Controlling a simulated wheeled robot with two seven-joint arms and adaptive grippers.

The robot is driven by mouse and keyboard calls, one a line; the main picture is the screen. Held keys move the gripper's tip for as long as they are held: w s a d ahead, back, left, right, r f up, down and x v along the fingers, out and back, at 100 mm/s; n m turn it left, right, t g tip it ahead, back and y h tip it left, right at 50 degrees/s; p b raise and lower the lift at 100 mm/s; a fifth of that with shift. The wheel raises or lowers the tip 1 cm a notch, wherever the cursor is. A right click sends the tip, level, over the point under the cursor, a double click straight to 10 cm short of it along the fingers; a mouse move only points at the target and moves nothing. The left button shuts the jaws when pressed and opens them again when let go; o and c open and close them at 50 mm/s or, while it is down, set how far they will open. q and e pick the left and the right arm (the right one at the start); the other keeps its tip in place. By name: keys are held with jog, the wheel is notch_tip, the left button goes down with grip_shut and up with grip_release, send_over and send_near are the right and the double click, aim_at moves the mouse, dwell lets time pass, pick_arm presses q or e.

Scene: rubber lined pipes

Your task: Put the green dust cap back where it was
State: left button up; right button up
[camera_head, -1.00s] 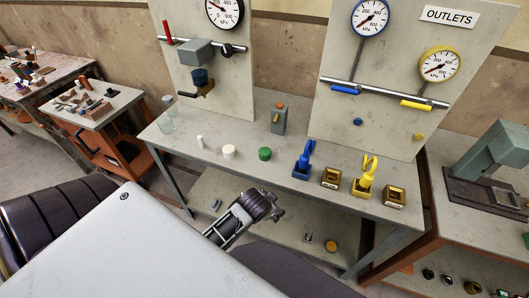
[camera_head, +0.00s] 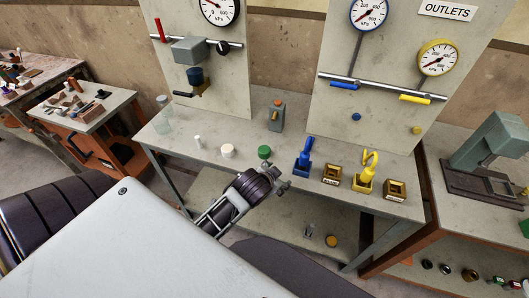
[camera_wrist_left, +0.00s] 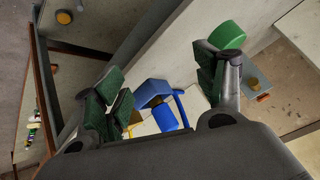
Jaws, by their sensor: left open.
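The green dust cap (camera_head: 264,152) is a short green cylinder on the grey table (camera_head: 395,208), right of a white cylinder. In the left wrist view a green round piece (camera_wrist_left: 228,35), apparently the cap, shows beyond the right finger, outside the jaws. My left gripper (camera_head: 280,178) is at the table's front edge, just in front of the cap and apart from it. Its jaws (camera_wrist_left: 160,75) are open, with nothing held between them. A blue hooked piece (camera_head: 304,160) shows past the jaws in the wrist view. My right gripper is out of view.
Behind the table stands the OUTLETS panel (camera_head: 385,130) with a blue stud (camera_head: 355,116) and a yellow stud (camera_head: 416,130).

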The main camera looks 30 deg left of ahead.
pick_arm(q)
jog(key=w+d+r+m+t+h, duration=0.2)
jog(key=w+d+r+m+t, duration=0.25)
jog(key=r, duration=0.55)
jog(key=w+d+r+m+t+h, duration=0.2)
jog(key=w+r+m+t, duration=0.3)
jog(key=w+r, duration=0.4)
jog(key=s+d+r+m+g+h, duration=0.2)
jog(key=d+r+m+g+h, duration=0.2)
jog(key=d+m+h, duration=0.55)
jog(key=s+d+r+m+g+h, duration=0.2)
jog(key=d+r+m+g+h, duration=0.3)
jog(key=m, duration=0.8)
jog(key=s+a+f+m+g+y, duration=0.1)
jog(key=a+f+m+g+y, duration=0.3)
jog(key=f, duration=0.3)
jog(key=a+f+m+g+y, duration=0.25)
jog(key=f+m+g, duration=0.2)
jog(key=f, duration=0.35)
jog(key=w+a+f+y, duration=0.1)
jog(key=a+y, duration=1)
jog(key=a, duration=1.4)
jog(key=shift+w+m+g, duration=0.35)
jog(key=shift+w+g, duration=0.05)
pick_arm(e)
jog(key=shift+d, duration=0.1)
